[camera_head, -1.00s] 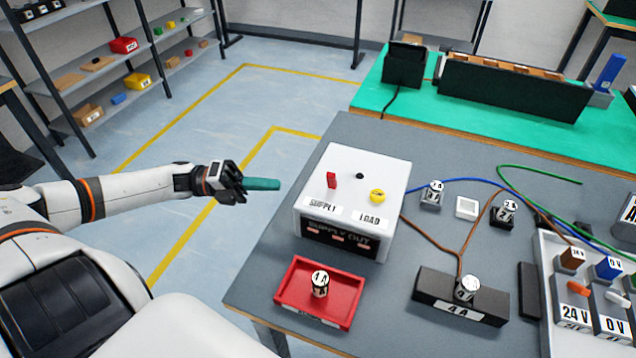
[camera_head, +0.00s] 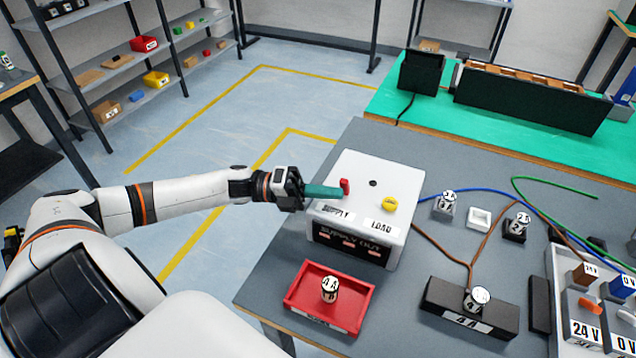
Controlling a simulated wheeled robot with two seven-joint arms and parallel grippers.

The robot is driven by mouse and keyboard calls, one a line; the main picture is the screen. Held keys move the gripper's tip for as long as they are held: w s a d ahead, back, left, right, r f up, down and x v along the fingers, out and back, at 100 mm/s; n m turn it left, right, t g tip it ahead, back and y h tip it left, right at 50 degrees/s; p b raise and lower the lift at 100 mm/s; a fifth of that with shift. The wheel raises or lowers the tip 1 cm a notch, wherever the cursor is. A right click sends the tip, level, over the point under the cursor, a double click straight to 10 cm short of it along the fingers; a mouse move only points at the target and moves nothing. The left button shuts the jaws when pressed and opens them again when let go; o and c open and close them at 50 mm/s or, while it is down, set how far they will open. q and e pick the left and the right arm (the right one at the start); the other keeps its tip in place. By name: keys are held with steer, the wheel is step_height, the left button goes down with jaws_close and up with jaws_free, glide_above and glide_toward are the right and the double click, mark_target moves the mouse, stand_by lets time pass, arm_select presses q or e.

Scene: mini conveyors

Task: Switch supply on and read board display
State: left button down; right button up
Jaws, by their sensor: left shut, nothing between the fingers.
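A white supply box (camera_head: 350,195) stands on the grey table, with labels SUPPLY and LOAD on top. A red switch lever (camera_head: 345,187) rises above the SUPPLY label. A yellow knob (camera_head: 389,204) sits above the LOAD label. The dark display (camera_head: 352,242) on the front face reads SUPPLY OUT, with small reddish marks below. My left gripper (camera_head: 338,191) is shut; its teal fingers reach over the box's left edge with the tip at the red lever. I cannot tell whether they touch. My right gripper is not in view.
A red tray (camera_head: 294,299) holds a 4 A cylinder (camera_head: 330,289). A black block (camera_head: 450,317) marked 4 A carries another cylinder (camera_head: 477,298). Brown, blue and green wires run right to terminals (camera_head: 588,303). A green bench (camera_head: 480,128) stands behind.

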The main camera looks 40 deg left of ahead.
arm_select(q)
steer(key=shift+w+r+p, duration=0.15)
steer(key=shift+r+p, duration=0.1)
steer(key=shift+p, duration=0.1)
stand_by(0.7)
steer(key=shift+w+a+r+n+y+p, duration=0.15)
steer(key=shift+n+p, duration=0.1)
steer(key=shift+n, duration=0.35)
steer(key=shift+r+n+y+p, duration=0.15)
steer(key=shift+n+p, duration=0.1)
steer(key=shift+n, duration=0.35)
steer(key=shift+w+r+n+y+p, duration=0.15)
steer(key=shift+n+p, duration=0.25)
steer(key=shift+n, duration=0.15)
steer(key=shift+w+r+n+y+p, duration=0.15)
steer(key=shift+n+p, duration=0.2)
steer(key=shift+n, duration=0.2)
steer(key=shift+w+a+n+g+p, duration=0.1)
steer(key=shift+w+n+g+p, duration=0.25)
steer(key=shift+n, duration=0.55)
